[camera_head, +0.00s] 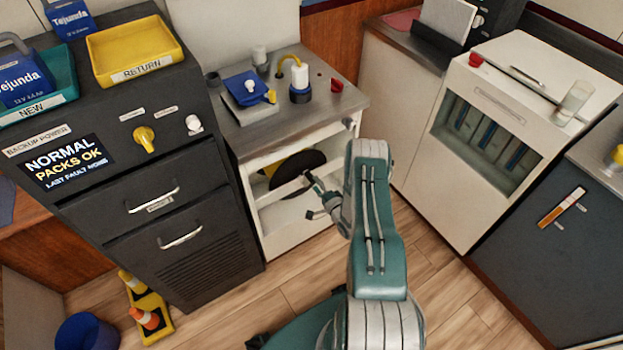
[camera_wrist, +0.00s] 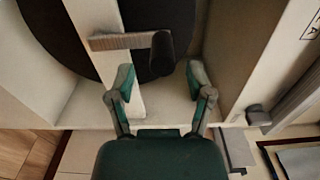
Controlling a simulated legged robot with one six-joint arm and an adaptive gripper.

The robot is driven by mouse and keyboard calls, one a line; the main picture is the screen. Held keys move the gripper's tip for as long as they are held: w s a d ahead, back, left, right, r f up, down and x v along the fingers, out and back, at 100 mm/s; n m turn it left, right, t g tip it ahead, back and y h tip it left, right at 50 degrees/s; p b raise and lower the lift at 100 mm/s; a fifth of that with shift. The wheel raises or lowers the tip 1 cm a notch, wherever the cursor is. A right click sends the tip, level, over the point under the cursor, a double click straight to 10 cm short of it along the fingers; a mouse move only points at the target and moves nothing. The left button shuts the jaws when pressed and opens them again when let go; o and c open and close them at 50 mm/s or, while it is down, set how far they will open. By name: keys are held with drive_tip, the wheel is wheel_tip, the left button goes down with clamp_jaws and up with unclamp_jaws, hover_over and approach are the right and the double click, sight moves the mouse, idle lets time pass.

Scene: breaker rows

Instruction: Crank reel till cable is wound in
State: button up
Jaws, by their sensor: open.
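The reel (camera_head: 290,166) is a dark disc inside the open white cabinet, with a bit of yellow behind it. In the wrist view the reel's dark face (camera_wrist: 60,35) fills the upper left. A flat metal crank arm (camera_wrist: 120,41) crosses it and ends in a dark crank handle (camera_wrist: 162,55). My gripper (camera_wrist: 160,80) is open, with its fingers just short of the handle and on either side of it, apart from it. In the head view my gripper (camera_head: 316,198) is at the cabinet's opening, in front of the reel. No cable is clearly visible on the reel.
White cabinet rails (camera_head: 283,190) cross before the reel. A yellow-hosed connector (camera_head: 299,80) and a blue box (camera_head: 245,88) stand on top. A dark drawer unit (camera_head: 165,200) is left, a white cabinet (camera_head: 440,150) right.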

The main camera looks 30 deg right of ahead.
drive_tip(key=s, duration=0.7)
drive_tip(key=shift+s+d, duration=0.25)
drive_tip(key=shift+s, duration=0.15)
drive_tip(key=shift+f, duration=0.1)
